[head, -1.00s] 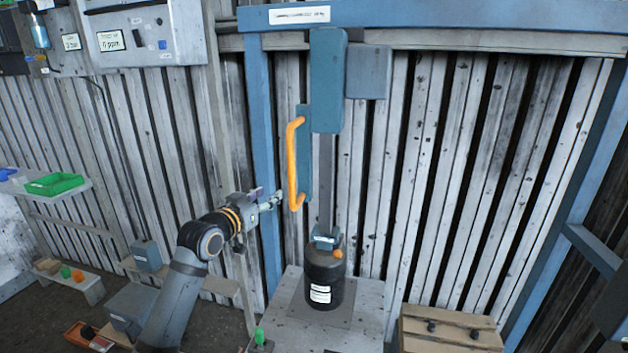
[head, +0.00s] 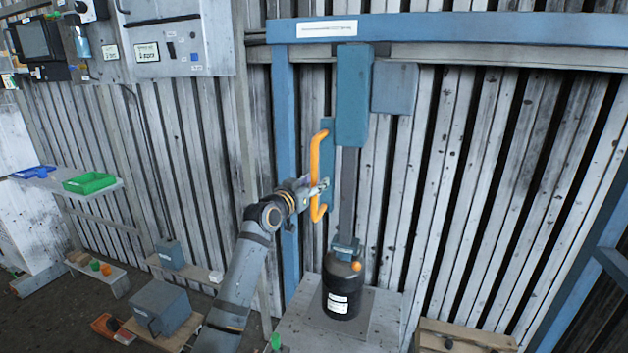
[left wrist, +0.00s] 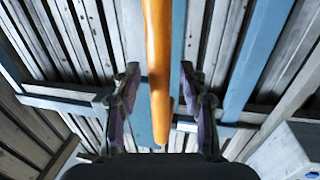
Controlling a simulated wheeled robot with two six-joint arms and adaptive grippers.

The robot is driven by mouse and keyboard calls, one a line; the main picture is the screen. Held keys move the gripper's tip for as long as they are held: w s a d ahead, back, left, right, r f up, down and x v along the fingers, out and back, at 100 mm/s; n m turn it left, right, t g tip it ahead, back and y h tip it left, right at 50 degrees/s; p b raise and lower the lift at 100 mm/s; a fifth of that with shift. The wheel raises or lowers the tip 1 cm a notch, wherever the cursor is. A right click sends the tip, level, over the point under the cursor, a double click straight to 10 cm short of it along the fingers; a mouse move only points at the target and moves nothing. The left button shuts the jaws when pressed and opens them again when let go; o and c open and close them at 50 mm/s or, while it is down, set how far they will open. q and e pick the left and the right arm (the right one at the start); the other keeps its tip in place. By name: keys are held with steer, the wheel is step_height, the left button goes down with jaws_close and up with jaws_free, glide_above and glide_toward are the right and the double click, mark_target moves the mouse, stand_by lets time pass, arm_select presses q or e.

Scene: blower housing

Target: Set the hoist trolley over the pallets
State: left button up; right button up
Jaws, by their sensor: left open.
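The hoist trolley (head: 353,95) is a tall teal box under the blue overhead beam. An orange handle (head: 314,150) is fixed to its left side. A dark mast runs down from it to a black cylinder (head: 342,290) with a white label, at a grey plinth; I cannot tell whether the cylinder bears on it. My left gripper (head: 322,187) is at the lower part of the handle. In the left wrist view, the handle (left wrist: 157,45) passes between the open fingers (left wrist: 160,85), with gaps on both sides. My right gripper is not in view.
The blue beam (head: 480,28) runs across the top to the right. A wooden pallet-like block (head: 475,335) is at the lower right. A grey box (head: 160,305) sits on a wooden base (head: 185,335) at lower left. A shelf holds a green tray (head: 90,183).

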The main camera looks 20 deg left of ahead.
arm_select(q)
steer(key=shift+c, duration=0.5)
jaws_close()
steer(key=shift+w, duration=0.1)
